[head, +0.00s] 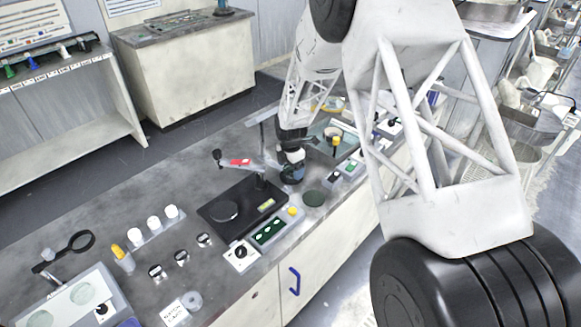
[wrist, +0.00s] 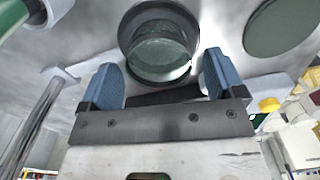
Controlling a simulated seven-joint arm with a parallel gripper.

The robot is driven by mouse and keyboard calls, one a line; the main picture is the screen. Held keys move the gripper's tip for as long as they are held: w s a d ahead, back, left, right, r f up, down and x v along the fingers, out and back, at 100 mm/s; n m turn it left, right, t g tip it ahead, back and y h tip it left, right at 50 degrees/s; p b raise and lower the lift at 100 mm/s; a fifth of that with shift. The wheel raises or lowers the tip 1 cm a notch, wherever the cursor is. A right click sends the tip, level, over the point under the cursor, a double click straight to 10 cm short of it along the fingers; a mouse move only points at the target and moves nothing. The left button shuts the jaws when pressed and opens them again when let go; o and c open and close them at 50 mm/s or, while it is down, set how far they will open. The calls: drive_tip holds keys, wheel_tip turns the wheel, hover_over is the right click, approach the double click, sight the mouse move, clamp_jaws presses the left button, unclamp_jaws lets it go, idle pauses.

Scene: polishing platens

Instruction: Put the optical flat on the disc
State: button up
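A round, clear greenish glass piece, seemingly the optical flat (wrist: 160,48), sits in a dark round ring or holder in the wrist view, just beyond and between my fingertips. My gripper (wrist: 162,78) has its two blue fingers wide apart, with a gap visible at the fingers. In the head view my gripper (head: 291,158) is low over the bench, above a dark round piece (head: 292,174) that it partly hides. A flat dark green disc (head: 314,198) lies on the bench just right and in front; it also shows at the upper right of the wrist view (wrist: 283,25).
A black polishing unit with a round platen (head: 225,211) stands left of my gripper, with a red-tagged arm (head: 240,162) behind it. White bottles (head: 154,224) and small holders stand further left.

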drive_tip(key=shift+r, duration=0.1)
wheel_tip(320, 180, up, 12)
idle(1.0)
idle(0.5)
drive_tip(key=shift+r, duration=0.2)
drive_tip(key=s+d+r+m+t, duration=0.1)
drive_tip(key=s+d+r+m, duration=0.45)
drive_tip(key=s+r, duration=0.4)
drive_tip(key=s+d+r+m, duration=0.5)
drive_tip(key=s+r+m, duration=0.2)
drive_tip(key=s+r, duration=0.3)
drive_tip(key=s+d+r+m, duration=0.1)
drive_tip(key=s+d+m, duration=0.2)
drive_tip(key=s, duration=1.1)
drive_tip(key=s+d+r+m+t, duration=0.1)
drive_tip(key=s+d+m, duration=0.1)
drive_tip(key=s+m, duration=0.8)
drive_tip(key=s, duration=0.4)
drive_tip(key=shift+d+t, duration=0.3)
drive_tip(key=shift+d, duration=0.1)
